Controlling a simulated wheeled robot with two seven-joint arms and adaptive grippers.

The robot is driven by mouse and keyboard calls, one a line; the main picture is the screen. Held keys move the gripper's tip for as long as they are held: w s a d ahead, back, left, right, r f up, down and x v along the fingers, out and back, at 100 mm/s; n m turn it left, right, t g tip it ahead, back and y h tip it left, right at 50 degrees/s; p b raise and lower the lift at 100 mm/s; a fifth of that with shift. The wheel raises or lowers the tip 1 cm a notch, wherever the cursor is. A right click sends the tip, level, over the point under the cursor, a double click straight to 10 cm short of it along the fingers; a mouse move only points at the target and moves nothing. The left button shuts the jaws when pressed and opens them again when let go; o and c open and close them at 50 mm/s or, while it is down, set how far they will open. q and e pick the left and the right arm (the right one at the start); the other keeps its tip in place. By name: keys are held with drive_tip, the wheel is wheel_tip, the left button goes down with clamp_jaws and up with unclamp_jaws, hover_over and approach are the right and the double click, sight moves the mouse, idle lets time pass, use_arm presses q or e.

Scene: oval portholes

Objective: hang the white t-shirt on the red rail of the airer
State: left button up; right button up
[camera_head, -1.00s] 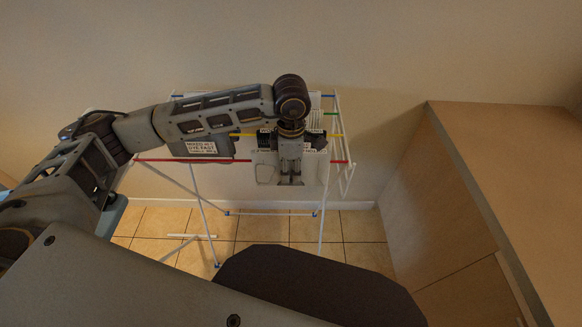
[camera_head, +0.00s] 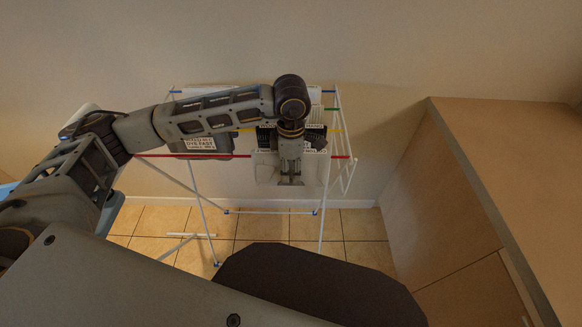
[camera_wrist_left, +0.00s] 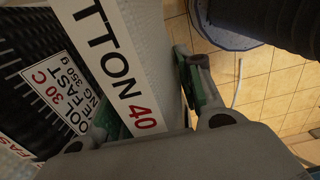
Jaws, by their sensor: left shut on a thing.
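The white t-shirt (camera_head: 265,168) is at the front of the airer (camera_head: 322,190), over the right part of the red rail (camera_head: 338,157). It hides that stretch of rail, so I cannot tell whether cloth lies behind it. My left gripper (camera_head: 290,180) points down in front of the shirt and is shut on it. In the left wrist view the shirt (camera_wrist_left: 165,85) passes between the green-padded fingers, with a printed cotton label facing the camera. My right gripper is not in view.
A grey garment (camera_head: 206,147) with a label hangs left of the shirt. A dark ribbed garment (camera_head: 316,138) hangs just behind, on the yellow rail (camera_head: 336,131). A wooden counter (camera_head: 510,180) stands at the right. Tiled floor (camera_head: 265,228) shows under the airer.

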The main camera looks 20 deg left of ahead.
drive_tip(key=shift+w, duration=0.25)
use_arm(q)
drive_tip(key=o, duration=0.9)
drive_tip(key=shift+c, duration=0.2)
drive_tip(key=o, duration=0.3)
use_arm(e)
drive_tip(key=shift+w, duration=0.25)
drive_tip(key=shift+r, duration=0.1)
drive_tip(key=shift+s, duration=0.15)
use_arm(q)
drive_tip(key=shift+r, duration=0.45)
wheel_tip(320, 180, up, 11)
drive_tip(key=shift+r, duration=0.1)
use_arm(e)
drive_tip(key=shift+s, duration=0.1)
